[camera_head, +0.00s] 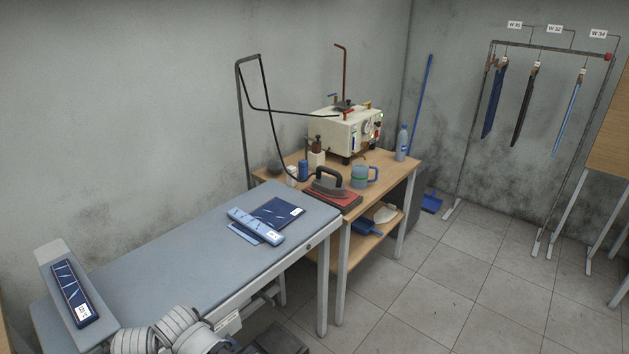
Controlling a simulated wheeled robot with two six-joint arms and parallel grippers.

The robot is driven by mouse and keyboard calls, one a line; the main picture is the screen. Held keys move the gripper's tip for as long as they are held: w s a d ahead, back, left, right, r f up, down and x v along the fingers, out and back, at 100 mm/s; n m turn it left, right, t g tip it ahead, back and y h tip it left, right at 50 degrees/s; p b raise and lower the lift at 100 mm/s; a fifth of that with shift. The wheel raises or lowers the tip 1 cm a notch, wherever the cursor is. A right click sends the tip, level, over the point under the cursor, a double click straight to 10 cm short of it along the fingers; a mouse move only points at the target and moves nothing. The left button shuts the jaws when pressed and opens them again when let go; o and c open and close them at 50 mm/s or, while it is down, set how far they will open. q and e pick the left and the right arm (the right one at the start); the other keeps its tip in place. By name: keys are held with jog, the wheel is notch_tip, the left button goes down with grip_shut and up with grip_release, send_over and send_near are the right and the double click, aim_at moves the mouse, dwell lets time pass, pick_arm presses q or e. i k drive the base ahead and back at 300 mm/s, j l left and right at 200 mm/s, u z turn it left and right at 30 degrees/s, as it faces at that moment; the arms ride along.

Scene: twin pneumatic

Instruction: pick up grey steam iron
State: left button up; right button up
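A grey steam iron (327,184) with a dark handle rests on a reddish pad (333,199) near the front edge of a small wooden table (388,172). A black cord runs from the iron up to a tall bent metal stand behind it. Grey ribbed arm parts of mine show at the bottom, by the front edge of the ironing table. Neither gripper's fingertips can be made out, and nothing of mine is near the iron.
A padded grey-blue ironing table (190,250) with folded dark fabric (277,212) stands left of the iron. A blue measuring jug (360,177) is close at the iron's right. A cream steam generator (340,130) and a bottle (402,143) stand behind.

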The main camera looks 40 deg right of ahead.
aim_at(324, 185)
jog(key=i+l+u, duration=0.15)
jog(key=l, duration=0.65)
jog(key=i+l+u, duration=0.1)
jog(key=l, duration=0.75)
jog(key=i+l+u, duration=0.15)
jog(key=l, duration=1.6)
jog(key=i+l, duration=0.1)
jog(key=l, duration=0.75)
